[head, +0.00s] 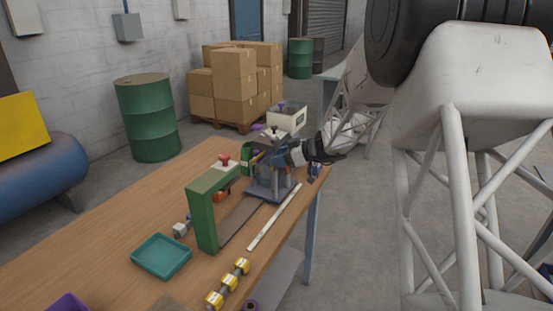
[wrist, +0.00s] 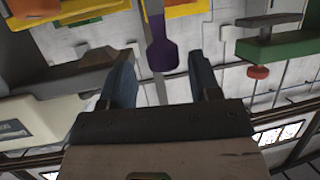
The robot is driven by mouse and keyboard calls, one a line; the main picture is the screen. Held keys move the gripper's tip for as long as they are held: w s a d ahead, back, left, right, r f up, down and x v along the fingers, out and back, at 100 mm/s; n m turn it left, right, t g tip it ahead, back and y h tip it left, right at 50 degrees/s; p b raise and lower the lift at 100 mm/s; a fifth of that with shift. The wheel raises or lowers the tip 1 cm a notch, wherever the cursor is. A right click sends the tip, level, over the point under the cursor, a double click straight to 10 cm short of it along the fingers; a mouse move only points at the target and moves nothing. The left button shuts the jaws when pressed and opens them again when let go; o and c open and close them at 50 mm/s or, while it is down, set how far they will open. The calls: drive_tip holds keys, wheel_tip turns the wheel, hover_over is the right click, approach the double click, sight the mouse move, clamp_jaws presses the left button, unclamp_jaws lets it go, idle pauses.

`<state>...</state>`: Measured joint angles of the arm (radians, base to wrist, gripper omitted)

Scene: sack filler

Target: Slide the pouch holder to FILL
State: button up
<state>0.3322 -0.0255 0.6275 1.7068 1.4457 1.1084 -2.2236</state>
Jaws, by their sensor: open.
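The filler (head: 270,188) stands at the far right part of the workbench, with grey posts on a dark base and a pale hopper box (head: 287,118) on top. My gripper (head: 278,158) is at the filler's upper part, its blue fingers small in the head view. In the wrist view my gripper (wrist: 163,85) is open, its two blue fingers apart. A purple paddle-shaped piece (wrist: 162,55) shows in the gap between them in the picture; I cannot tell its depth or whether anything touches. I cannot pick out the pouch holder or a FILL mark for certain.
A green C-shaped frame (head: 205,212) with a red knob (head: 224,158) stands left of the filler. A teal tray (head: 161,256), yellow-ended rollers (head: 228,284) and a pale strip (head: 274,217) lie on the workbench (head: 110,235). Its left part is mostly clear.

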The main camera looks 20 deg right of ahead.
drive_tip(key=shift+v, duration=2.95)
drive_tip(key=s+a+r+m+g+h, duration=0.25)
drive_tip(key=s+a, duration=0.45)
drive_tip(key=s, duration=0.4)
drive_tip(key=s+a+r+m+g+h, duration=0.2)
drive_tip(key=s+a+r+g, duration=0.15)
drive_tip(key=s+a, duration=0.45)
drive_tip(key=s+m+h, duration=0.6)
drive_tip(key=s+h, duration=0.1)
drive_tip(key=s, duration=1.8)
drive_tip(key=shift+s+d+f+m+t, duration=0.2)
drive_tip(key=shift+s+d+m+t, duration=0.15)
drive_tip(key=shift+d+t, duration=0.1)
